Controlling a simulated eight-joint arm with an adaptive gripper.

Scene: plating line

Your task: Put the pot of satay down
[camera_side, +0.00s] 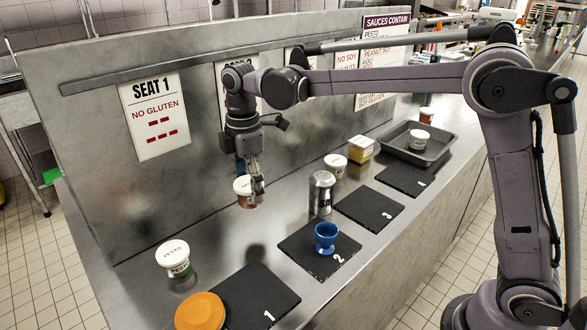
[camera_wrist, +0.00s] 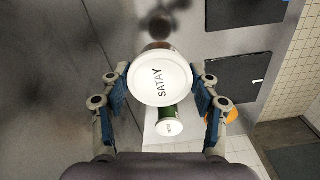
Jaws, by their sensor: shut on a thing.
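The pot of satay (camera_wrist: 160,82) has a white lid lettered SATAY and sits between my two fingers in the wrist view. In the side view the pot (camera_side: 243,187) shows a brown body and hangs above the steel counter, with a dark shadow below it. My gripper (camera_side: 252,188) points down and is shut on the pot. In the wrist view my gripper (camera_wrist: 162,90) has a blue-padded finger on each side of it. The lower part of the pot is hidden by the lid in the wrist view.
A pesto pot (camera_side: 172,258) stands at the front left, beside an orange round thing (camera_side: 200,312) near slate 1 (camera_side: 258,296). A blue cup (camera_side: 326,237) is on slate 2. A metal can (camera_side: 321,192), a white-lidded pot (camera_side: 335,165) and a grey tray (camera_side: 440,150) stand further right.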

